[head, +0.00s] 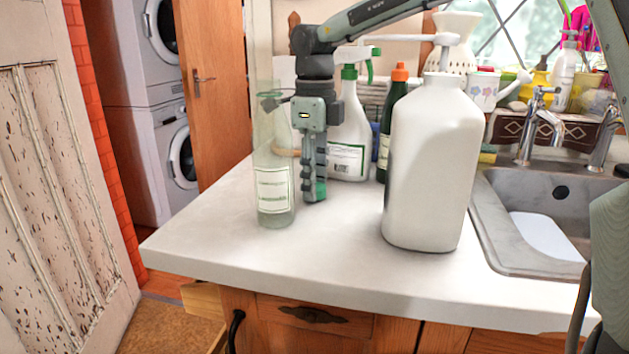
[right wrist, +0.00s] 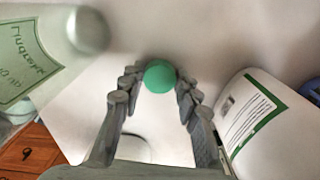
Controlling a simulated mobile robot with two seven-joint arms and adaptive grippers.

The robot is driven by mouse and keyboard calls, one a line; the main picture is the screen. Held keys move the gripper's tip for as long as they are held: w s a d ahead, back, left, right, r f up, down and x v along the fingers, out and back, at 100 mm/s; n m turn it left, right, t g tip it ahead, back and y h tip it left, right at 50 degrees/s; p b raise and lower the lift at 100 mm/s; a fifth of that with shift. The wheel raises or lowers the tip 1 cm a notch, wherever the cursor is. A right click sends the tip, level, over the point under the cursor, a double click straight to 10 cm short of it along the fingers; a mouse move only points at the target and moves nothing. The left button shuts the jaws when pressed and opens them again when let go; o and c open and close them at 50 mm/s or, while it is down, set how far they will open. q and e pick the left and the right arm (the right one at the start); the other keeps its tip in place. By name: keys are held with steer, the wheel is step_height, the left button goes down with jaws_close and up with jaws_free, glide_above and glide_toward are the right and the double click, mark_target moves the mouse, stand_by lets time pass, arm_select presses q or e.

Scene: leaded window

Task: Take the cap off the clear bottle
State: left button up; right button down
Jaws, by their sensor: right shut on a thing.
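The clear bottle (head: 275,190) stands upright near the counter's left end, with a pale green-edged label. No cap shows on its neck, though the top is faint against the background. In the right wrist view the bottle (right wrist: 25,65) is at the upper left. My right gripper (head: 315,190) points down just right of the bottle, its fingertips low near the counter. In the right wrist view the gripper (right wrist: 160,80) is shut on a round green cap (right wrist: 160,76). I cannot tell whether the cap touches the counter. My left gripper is not in view.
A white spray bottle (head: 350,130) and a dark green bottle (head: 385,140) with an orange cap stand behind the gripper. A large white jug (head: 432,170) stands to the right, by the sink (head: 500,235). The front of the counter (head: 320,255) is clear.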

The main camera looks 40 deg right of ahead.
steer(key=shift+f, duration=0.2)
steer(key=shift+f, duration=0.1)
steer(key=c, duration=1.1)
jaws_free()
step_height(320, 180, up, 12)
steer(key=shift+f, duration=5.9)
